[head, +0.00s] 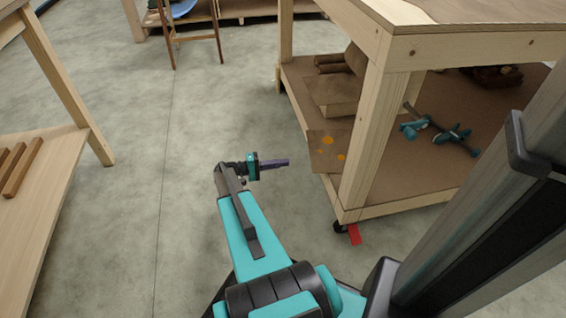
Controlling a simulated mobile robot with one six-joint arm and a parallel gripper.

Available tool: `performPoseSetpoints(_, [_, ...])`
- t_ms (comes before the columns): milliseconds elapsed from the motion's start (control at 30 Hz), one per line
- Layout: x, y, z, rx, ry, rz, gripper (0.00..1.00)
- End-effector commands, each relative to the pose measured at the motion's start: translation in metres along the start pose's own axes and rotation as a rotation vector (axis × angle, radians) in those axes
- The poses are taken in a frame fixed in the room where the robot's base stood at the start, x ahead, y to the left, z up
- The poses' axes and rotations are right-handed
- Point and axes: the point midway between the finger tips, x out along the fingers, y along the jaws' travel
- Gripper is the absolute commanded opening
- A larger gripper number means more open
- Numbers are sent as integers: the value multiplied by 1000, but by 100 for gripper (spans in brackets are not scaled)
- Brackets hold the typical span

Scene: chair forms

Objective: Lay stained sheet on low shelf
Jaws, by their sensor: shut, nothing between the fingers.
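The stained sheet (324,158) is a brown, flat piece with several orange spots. It lies on the low shelf (392,190) of the wooden bench, at the shelf's left edge. Its left corner seems to reach the edge or stick out slightly past it; I cannot tell which. The bench's front leg hides its right part. My gripper (284,163) is shut and empty, out over the floor to the left of the shelf. Its fingers point right toward the sheet, with a gap between them.
A bench leg (366,140) stands in front of the shelf. A box (336,92), brown rolls (331,63) and teal clamps (452,134) lie on the shelf. A red piece (354,234) is on the floor by a caster. A table (45,215) stands left; the floor between is clear.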

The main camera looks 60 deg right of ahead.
Motion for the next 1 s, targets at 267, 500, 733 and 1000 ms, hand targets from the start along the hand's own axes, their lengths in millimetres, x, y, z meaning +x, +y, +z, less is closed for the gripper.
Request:
performPoseSetpoints(267, [-34,18,26,-71,30,-101,0])
performPoseSetpoints(500, [-70,28,56,-153,61,-212,0])
performPoseSetpoints(733, [-103,40,88,-231,90,-316,0])
performPoseSetpoints(1000, [-142,56,128,-326,126,-432,0])
